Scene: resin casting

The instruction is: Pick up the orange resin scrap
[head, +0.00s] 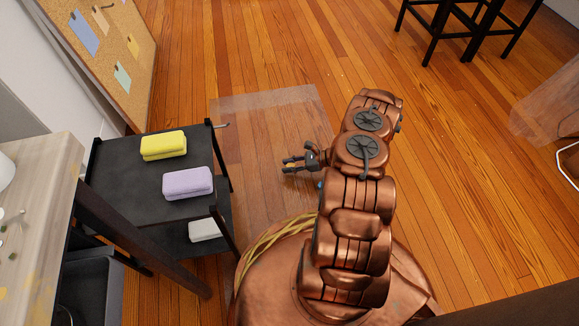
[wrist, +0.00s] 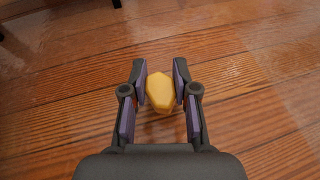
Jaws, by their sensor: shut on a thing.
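The orange resin scrap (wrist: 160,90) is a small faceted yellow-orange lump. In the wrist view it sits between the two finger pads of my gripper (wrist: 160,75), near the fingertips. My gripper is shut on it, with wooden floor behind. In the head view my gripper (head: 284,165) points left, to the right of the black cart.
The black cart (head: 110,188) carries a yellow block (head: 163,145) and a lilac block (head: 188,184); a white block (head: 204,230) is on its lower shelf. A light wooden worktop (head: 40,190) stands at left. A clear mat (head: 265,120) covers some floor. Dark furniture legs (head: 462,30) stand at the back.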

